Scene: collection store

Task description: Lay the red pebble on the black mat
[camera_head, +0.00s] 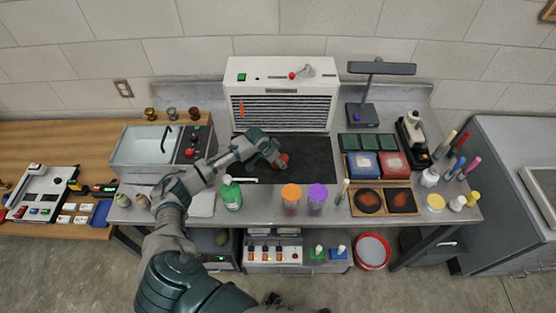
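The black mat (312,160) lies on the grey bench in front of a white slatted unit. My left gripper (279,161) is over the left half of the mat, at the end of my arm reaching in from the lower left. A small red thing, seemingly the red pebble (284,157), shows right at its fingertips, partly hidden by the gripper. I cannot tell whether the fingers are closed on it or whether it touches the mat. My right gripper is not in view.
A green bottle (231,193), an orange-lidded jar (291,197) and a purple-lidded jar (317,197) stand along the bench front. Coloured trays (363,165) and a lamp (365,115) stand to the right. A sink (150,147) is left. The mat's right half is clear.

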